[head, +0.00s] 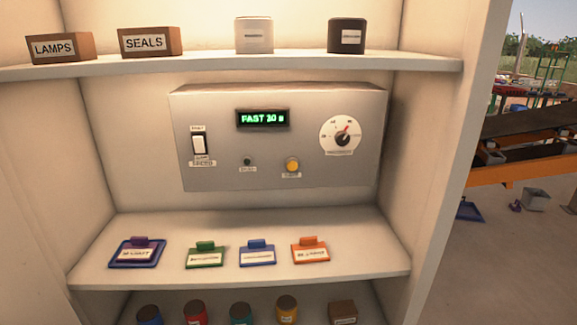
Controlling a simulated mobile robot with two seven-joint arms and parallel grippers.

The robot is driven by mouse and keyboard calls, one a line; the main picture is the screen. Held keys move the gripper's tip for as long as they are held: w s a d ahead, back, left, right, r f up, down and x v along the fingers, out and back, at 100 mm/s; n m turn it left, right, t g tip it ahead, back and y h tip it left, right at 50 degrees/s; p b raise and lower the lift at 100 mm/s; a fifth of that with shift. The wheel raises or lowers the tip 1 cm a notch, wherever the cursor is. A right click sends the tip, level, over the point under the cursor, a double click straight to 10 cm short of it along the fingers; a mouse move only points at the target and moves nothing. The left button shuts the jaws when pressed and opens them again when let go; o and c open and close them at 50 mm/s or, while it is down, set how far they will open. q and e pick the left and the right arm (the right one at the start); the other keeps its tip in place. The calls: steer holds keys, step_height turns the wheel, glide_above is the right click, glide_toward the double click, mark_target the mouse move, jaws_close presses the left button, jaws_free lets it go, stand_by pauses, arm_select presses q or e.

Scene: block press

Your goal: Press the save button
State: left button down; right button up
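A grey control box (220,125) is fixed to the back wall of the shelf unit. Its display (263,118) glows green with text starting "FAST" and a blurred number. Low on its face are a small dark button (248,161) and a larger yellow round button (293,164). Each has a label under it, too blurred to tell surely which reads save. A white rocker switch (200,144) is at left, and a dial (342,139) with a red pointer is at right. Neither of my grippers is in view.
The upper shelf (300,64) holds a LAMPS box (60,47), a SEALS box (150,41), a white box (254,36) and a black box (347,35). The middle shelf (330,285) holds several coloured labelled holders. Jars stand below. The space before the control box is clear.

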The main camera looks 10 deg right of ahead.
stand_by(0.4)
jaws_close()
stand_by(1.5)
